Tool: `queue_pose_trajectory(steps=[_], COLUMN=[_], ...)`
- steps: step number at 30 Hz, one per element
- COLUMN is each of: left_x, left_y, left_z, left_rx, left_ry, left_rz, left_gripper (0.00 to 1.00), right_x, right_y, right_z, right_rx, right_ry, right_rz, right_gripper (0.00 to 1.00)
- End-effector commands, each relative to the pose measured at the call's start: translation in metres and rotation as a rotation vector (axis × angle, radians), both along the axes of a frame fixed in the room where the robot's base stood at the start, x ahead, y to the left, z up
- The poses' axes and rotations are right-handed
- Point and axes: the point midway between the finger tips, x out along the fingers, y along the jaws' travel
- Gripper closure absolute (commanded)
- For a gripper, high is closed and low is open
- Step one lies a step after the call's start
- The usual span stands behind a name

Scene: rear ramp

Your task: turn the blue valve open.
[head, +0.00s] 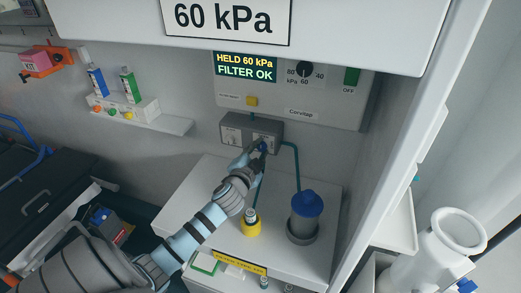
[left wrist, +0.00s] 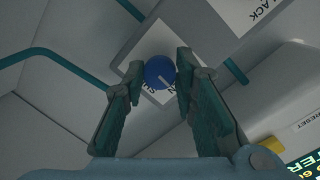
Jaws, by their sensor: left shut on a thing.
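The blue valve (head: 263,146) is a small round knob on the grey box on the wall, mostly hidden by my fingers in the head view. In the left wrist view, the blue valve (left wrist: 158,72) sits between the fingertips, and a short white mark on its face points to the lower right of the picture. A white label lies behind it, its lettering partly covered. My left gripper (head: 257,154) is shut on the blue valve, with one finger on each side. My right gripper is in neither view.
A display (head: 245,66) above reads "HELD 60 kPa FILTER OK". Below stand a blue-capped canister (head: 306,213) and a yellow-based bottle (head: 250,223) on a white cabinet top. Teal tubes run from the grey box. A small shelf (head: 165,123) is at left.

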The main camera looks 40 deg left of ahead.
Motion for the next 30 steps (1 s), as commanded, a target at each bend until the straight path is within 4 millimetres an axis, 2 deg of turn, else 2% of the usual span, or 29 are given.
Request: queue_pose_trajectory(steps=[5, 6, 9, 18, 20, 23, 30], left_x=[0.0, 0.0, 0.0, -0.002, -0.006, -0.021, -0.081], left_y=[0.0, 0.0, 0.0, 0.002, 0.001, -0.006, -0.03], left_z=[0.001, 0.001, 0.001, 0.001, 0.001, 0.003, 0.013], left_rx=[0.002, 0.002, 0.002, 0.001, 0.0, 0.001, -0.001], left_ry=[-0.002, -0.002, -0.002, -0.003, -0.001, -0.001, 0.0], left_rz=[-0.002, -0.002, -0.002, -0.002, -0.001, -0.004, -0.007], left_gripper=[1.0, 0.71, 0.55, 0.54, 0.54, 0.54, 0.54], right_x=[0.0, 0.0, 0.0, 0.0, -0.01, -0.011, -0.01], right_y=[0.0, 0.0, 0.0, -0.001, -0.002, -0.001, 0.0], right_z=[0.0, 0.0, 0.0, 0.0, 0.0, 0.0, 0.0], right_rx=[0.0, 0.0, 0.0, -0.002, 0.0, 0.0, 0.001], right_ry=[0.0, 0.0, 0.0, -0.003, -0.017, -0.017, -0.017], right_rz=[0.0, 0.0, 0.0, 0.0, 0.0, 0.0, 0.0], right_gripper=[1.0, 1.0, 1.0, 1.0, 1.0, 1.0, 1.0])
